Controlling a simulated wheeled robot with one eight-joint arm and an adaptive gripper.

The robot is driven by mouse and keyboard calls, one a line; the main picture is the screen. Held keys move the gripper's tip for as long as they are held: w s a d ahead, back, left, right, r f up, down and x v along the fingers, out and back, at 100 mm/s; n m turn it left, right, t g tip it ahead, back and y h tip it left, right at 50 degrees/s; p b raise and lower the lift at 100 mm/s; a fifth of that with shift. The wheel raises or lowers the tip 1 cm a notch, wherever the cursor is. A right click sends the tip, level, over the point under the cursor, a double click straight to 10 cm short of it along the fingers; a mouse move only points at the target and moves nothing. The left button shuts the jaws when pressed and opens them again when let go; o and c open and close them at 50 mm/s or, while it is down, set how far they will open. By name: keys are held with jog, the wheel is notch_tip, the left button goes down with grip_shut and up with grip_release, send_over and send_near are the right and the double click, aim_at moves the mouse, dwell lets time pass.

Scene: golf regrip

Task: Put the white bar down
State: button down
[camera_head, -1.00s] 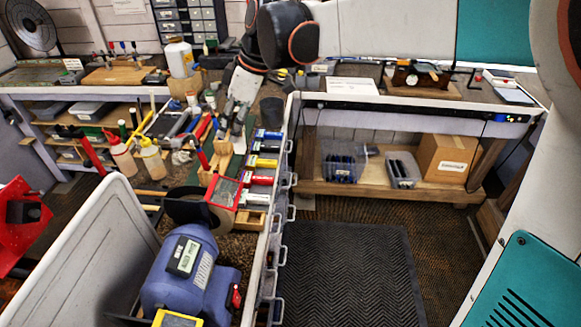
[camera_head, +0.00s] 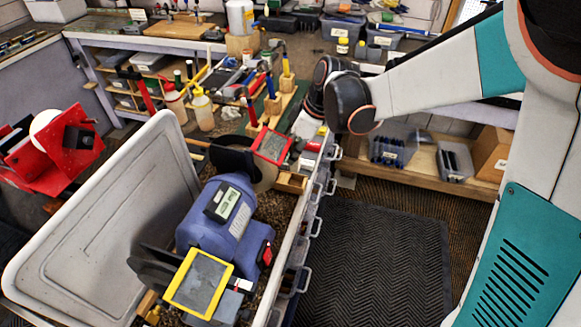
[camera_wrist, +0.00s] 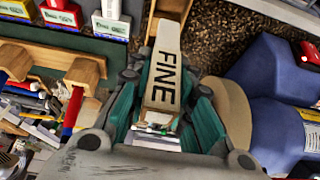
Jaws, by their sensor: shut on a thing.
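The white bar (camera_wrist: 163,75), marked FINE, shows in the wrist view between the teal fingers of my gripper (camera_wrist: 162,105). My gripper is shut on it. The bar's far end points toward a pale wooden holder (camera_wrist: 166,12); I cannot tell whether they touch. In the head view the wooden holder (camera_head: 290,183) is beside the grinder's wheel, while my arm hides the gripper's fingers and most of the bar.
The blue bench grinder (camera_head: 217,215) stands close by; its pale wheel (camera_wrist: 226,108) is right of my gripper in the wrist view. Other coloured bars (camera_wrist: 60,17) lie at upper left. Wooden racks with upright tools (camera_head: 272,105) stand behind. A dark mat (camera_head: 360,250) covers the floor.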

aim_at(291, 168)
notch_tip(291, 168, down, 7)
jog(key=shift+f+b, duration=0.15)
jog(key=shift+b, duration=0.65)
jog(key=c, duration=1.4)
grip_release()
jog(key=p+v, duration=0.3)
jog(key=v, duration=0.9)
jog(key=shift+s+d+r+m+t+h, duration=1.05)
jog(key=shift+s+d+m, duration=1.2)
jog(key=shift+s, duration=1.15)
jog(key=shift+s+d+r+m+t+h, duration=0.4)
jog(key=shift+s+d+r+m+t, duration=0.4)
jog(key=shift+s+d+r+m, duration=1.85)
jog(key=shift+s+d+r+m+t+h, duration=0.1)
jog(key=shift+s+d+m+t+h, duration=1.25)
jog(key=shift+s, duration=2.8)
